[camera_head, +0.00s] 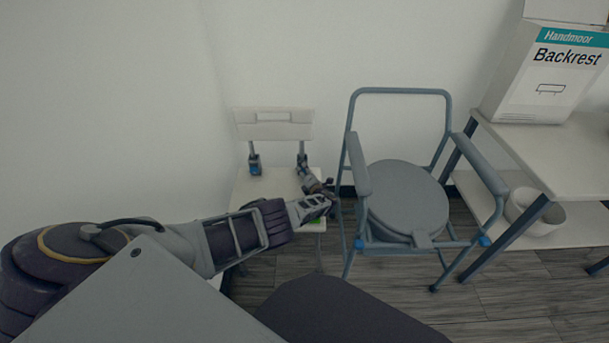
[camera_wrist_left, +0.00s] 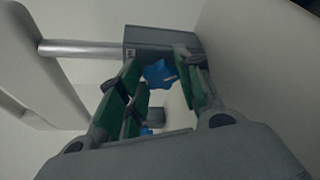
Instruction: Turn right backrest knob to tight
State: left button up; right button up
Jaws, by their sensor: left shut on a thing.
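The white chair's backrest (camera_head: 275,125) stands upright against the wall, on metal posts over a white seat (camera_head: 262,187). Its left knob (camera_head: 254,167) shows blue at the foot of the left post. My left gripper (camera_head: 322,192) is low at the foot of the right post, where the gripper hides the right knob in the head view. In the left wrist view the blue right knob (camera_wrist_left: 160,74) sits between the green-padded fingers (camera_wrist_left: 153,92), against a grey bracket (camera_wrist_left: 160,42) on a metal tube. The gripper is shut on this knob. My right gripper is out of view.
A grey commode chair (camera_head: 405,200) stands close to the right of my left gripper. Further right are a white table (camera_head: 545,150), a Backrest box (camera_head: 550,75) on it and a white bowl (camera_head: 535,212) below. A wall lies behind the chair.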

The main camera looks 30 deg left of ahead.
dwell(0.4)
pick_arm(q)
jog(key=o, duration=1)
jog(key=shift+d+r, duration=0.1)
jog(key=shift+r, duration=0.6)
jog(key=shift+w+r, duration=0.15)
jog(key=shift+r, duration=4.1)
